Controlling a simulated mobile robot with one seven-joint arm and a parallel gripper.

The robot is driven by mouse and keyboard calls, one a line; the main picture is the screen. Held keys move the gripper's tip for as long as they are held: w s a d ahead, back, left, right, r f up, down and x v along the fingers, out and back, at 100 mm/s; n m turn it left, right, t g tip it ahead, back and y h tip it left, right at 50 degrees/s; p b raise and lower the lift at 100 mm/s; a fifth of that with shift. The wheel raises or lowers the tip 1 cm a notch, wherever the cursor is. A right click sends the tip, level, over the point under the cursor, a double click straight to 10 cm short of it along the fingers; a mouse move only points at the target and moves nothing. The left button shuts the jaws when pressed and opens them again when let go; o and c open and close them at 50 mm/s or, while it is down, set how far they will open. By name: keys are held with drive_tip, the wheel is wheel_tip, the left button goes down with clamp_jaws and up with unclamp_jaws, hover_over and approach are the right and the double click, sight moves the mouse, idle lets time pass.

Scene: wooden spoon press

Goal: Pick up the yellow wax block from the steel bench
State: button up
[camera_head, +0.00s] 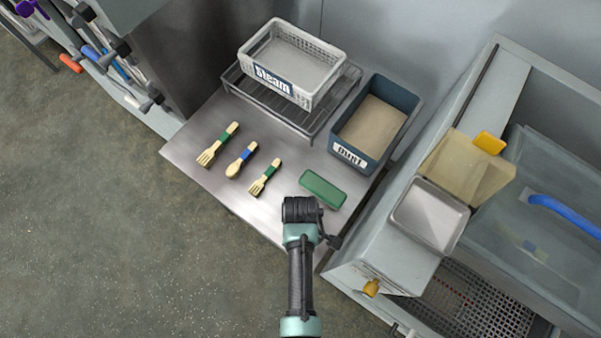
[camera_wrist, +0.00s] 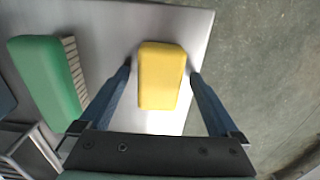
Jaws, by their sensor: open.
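The yellow wax block (camera_wrist: 161,75) lies on the steel bench (camera_wrist: 110,22) in the wrist view. My gripper (camera_wrist: 161,75) is open, with one blue-grey finger on each side of the block. The block shows between the fingertips, and I cannot tell whether either finger touches it. In the head view the block is hidden behind my wrist. My gripper's fingers are hidden there too; my arm reaches over the front of the steel bench (camera_head: 190,143).
A green brush (camera_head: 323,189) lies close beside my wrist; it also shows in the wrist view (camera_wrist: 45,78). Several wooden utensils lie to the left. A white "Steam" basket (camera_head: 290,65) on a rack and a blue "Dust" bin (camera_head: 374,122) stand behind. A sink unit is at right.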

clamp_jaws()
idle(0.5)
drive_tip(key=shift+r, duration=0.1)
